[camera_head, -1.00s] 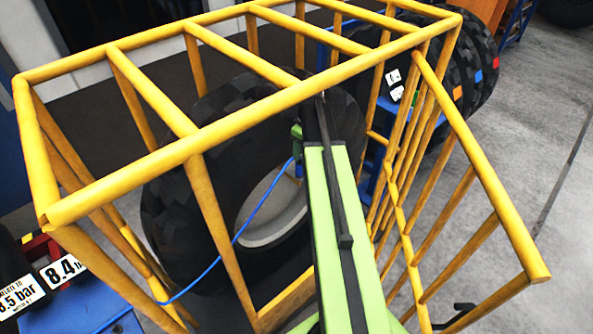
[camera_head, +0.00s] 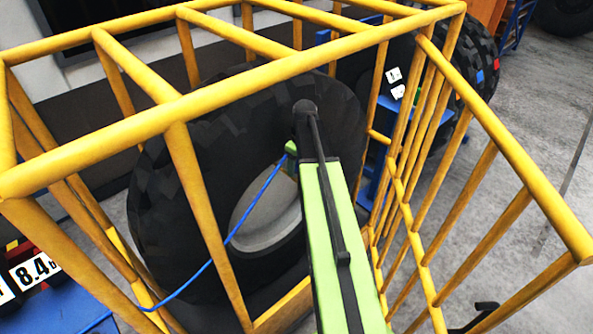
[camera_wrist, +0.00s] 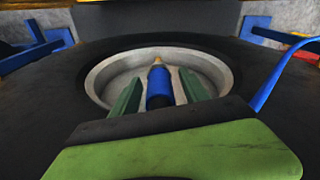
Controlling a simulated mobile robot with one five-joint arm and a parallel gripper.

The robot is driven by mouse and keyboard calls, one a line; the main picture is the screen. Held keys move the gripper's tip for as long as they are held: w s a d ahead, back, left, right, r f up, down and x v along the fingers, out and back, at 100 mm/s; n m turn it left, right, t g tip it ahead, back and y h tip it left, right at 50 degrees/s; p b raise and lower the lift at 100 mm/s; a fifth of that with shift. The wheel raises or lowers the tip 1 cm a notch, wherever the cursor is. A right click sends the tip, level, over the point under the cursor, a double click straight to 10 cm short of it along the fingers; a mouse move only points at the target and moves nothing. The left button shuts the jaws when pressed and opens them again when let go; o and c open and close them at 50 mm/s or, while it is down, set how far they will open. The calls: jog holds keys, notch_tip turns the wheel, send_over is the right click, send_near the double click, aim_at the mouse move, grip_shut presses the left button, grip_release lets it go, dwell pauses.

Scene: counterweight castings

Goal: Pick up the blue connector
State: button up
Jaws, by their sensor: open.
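The blue connector (camera_wrist: 159,88), a short cylinder with a brass-coloured tip, shows in the wrist view between the two green fingers of my gripper (camera_wrist: 160,80). The fingers are open, with a gap on each side of the connector. I cannot tell how deep the connector sits between them. Behind it is the pale round rim (camera_wrist: 215,68) of a big black tyre (camera_head: 165,215). In the head view my green arm reaches into the yellow cage, in front of the tyre. Only a small green part of my gripper (camera_head: 291,147) shows there, and the connector is hidden.
Yellow cage bars (camera_head: 190,100) surround the tyre, with an angled barred side (camera_head: 500,130) at right. A blue hose (camera_head: 245,218) runs from lower left through the bars towards my gripper. More tyres (camera_head: 480,70) stand behind right. Grey floor (camera_head: 550,120) is clear at right.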

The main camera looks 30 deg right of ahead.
jog(key=shift+r, duration=0.1)
jog(key=shift+c, duration=0.2)
grip_shut()
